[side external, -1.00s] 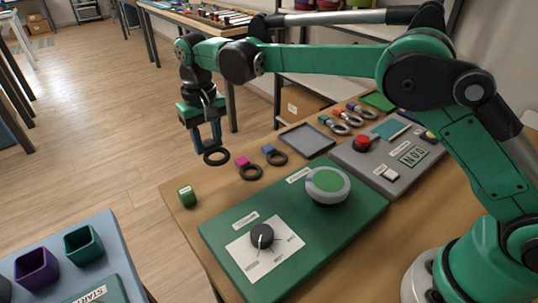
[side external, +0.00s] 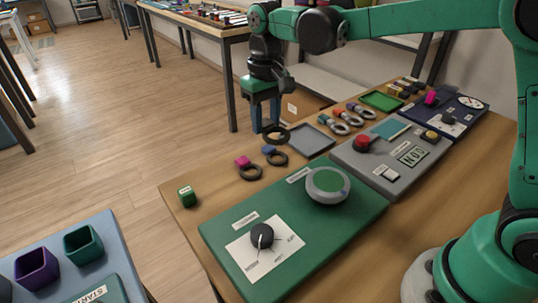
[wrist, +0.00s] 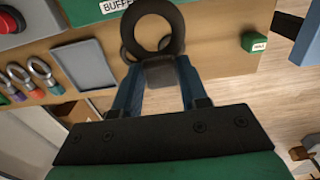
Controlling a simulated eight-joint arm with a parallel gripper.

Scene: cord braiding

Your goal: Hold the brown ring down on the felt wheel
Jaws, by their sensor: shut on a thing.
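My gripper (side external: 265,130) is shut on the tab of a dark ring, which I take as the brown ring (side external: 277,135). It holds the ring above the far edge of the table, clear of the felt wheel. In the wrist view, the ring (wrist: 181,30) juts out ahead of my gripper (wrist: 160,75), with its dark tab between the blue fingers. The felt wheel (side external: 327,186), a pale grey disc with a green top, sits on the green board (side external: 235,215), nearer the camera. The wheel is not seen in the wrist view.
Two dark rings with a magenta tab (side external: 250,171) and a blue tab (side external: 277,157) lie behind the board. A grey tray (side external: 307,141), several shackle-like pieces and a grey panel with a red button (side external: 362,143) stand to the right. A green block (side external: 186,196) is at the left edge.

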